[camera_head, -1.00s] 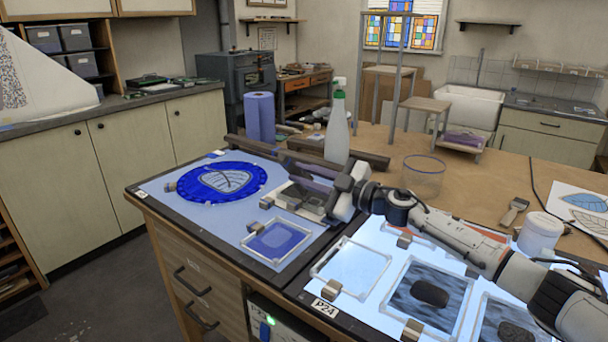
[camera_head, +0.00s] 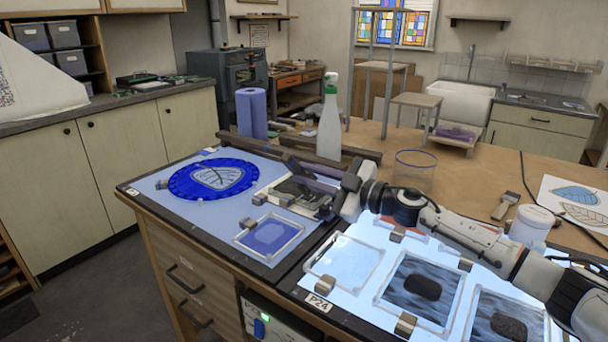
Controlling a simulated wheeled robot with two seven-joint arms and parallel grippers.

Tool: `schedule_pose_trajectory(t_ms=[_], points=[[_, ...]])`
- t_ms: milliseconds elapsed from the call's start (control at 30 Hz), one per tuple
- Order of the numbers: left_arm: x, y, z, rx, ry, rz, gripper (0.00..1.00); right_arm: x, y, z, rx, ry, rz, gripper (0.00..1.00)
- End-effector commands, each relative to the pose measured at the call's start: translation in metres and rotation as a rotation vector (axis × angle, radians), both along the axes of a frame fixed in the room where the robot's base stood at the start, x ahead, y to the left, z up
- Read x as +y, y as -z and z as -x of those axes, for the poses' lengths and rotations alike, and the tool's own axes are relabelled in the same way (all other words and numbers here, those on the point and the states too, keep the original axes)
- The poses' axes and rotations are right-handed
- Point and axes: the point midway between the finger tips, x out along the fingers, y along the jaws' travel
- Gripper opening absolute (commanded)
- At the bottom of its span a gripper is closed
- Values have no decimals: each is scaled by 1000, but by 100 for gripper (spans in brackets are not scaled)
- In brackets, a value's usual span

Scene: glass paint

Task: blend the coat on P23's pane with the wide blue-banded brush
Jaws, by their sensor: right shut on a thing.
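My right gripper (camera_head: 325,192) reaches in from the right over the back of the left light panel. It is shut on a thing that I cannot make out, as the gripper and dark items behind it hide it. A framed pane with a blue coat (camera_head: 271,236) lies on the panel in front of the gripper, held by small metal clips; they are apart. No readable P23 label shows, so I cannot tell which pane is P23's. My left gripper is out of view.
A spray bottle (camera_head: 330,125) and an empty glass jar (camera_head: 414,172) stand behind my arm. A P24 label (camera_head: 319,303) marks the lit right panel with several framed panes. A white tub (camera_head: 532,225) stands at right.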

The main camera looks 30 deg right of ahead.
Motion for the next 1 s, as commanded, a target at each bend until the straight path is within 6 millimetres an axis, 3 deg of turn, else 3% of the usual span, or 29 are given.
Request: schedule_pose_trajectory(t_ms=[300,700,833,1000], points=[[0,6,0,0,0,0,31,-8,1,20,3,0,0,0],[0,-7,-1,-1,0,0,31,-8,-14,21,1,-1,0,0],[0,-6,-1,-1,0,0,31,-9,-13,17,0,0,-1,0],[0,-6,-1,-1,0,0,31,-13,-15,-2,-4,2,-2,0]])
